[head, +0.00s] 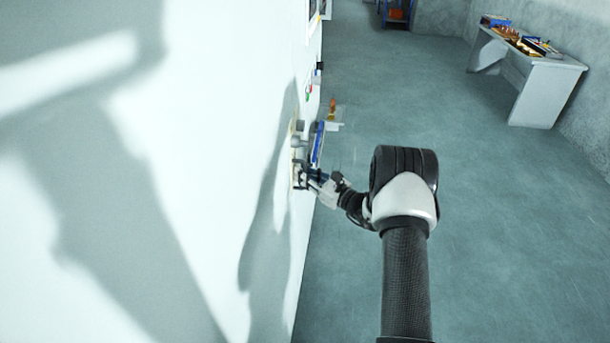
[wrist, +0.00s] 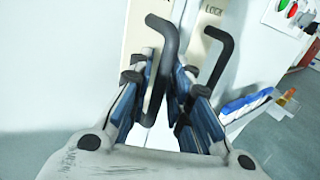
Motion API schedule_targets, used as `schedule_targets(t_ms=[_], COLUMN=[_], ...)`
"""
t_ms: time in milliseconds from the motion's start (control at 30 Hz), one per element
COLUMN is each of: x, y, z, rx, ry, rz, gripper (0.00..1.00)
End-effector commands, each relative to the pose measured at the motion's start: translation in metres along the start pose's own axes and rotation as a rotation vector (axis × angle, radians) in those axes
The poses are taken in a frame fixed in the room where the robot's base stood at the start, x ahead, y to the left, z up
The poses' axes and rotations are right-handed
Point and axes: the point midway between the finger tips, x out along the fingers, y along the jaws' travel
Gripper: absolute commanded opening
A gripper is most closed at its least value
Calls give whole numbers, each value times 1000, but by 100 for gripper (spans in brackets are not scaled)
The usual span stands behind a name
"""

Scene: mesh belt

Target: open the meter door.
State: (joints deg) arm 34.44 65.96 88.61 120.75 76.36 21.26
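In the wrist view, my gripper (wrist: 164,80) has its dark blue-sided fingers on either side of a black bent handle (wrist: 170,42). The handle runs down between the fingers. I cannot tell whether both fingers press on it. A second black bent handle (wrist: 224,48) stands just right of the right finger, by a pale panel (wrist: 211,12) marked LOCK. Which handle belongs to the meter door is not clear. In the head view, my gripper (head: 310,178) is at the white wall, beside a small pale fitting (head: 297,152) seen edge-on.
A blue item (head: 318,143) sits on the wall just beyond my gripper. Red and green round parts (wrist: 287,8) show on a panel at upper right. A white table (head: 545,85) with several items stands far right. The floor right of my arm is clear.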

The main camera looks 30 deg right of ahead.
Motion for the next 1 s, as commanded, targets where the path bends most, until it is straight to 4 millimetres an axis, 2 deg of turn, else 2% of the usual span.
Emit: schedule_targets(t_ms=[67, 367, 1000], x=[0, 0, -2], y=[0, 0, -2], z=[0, 0, 0], rx=[0, 0, 0], ry=[0, 0, 1], rz=[0, 0, -4], gripper=[18, 0, 0])
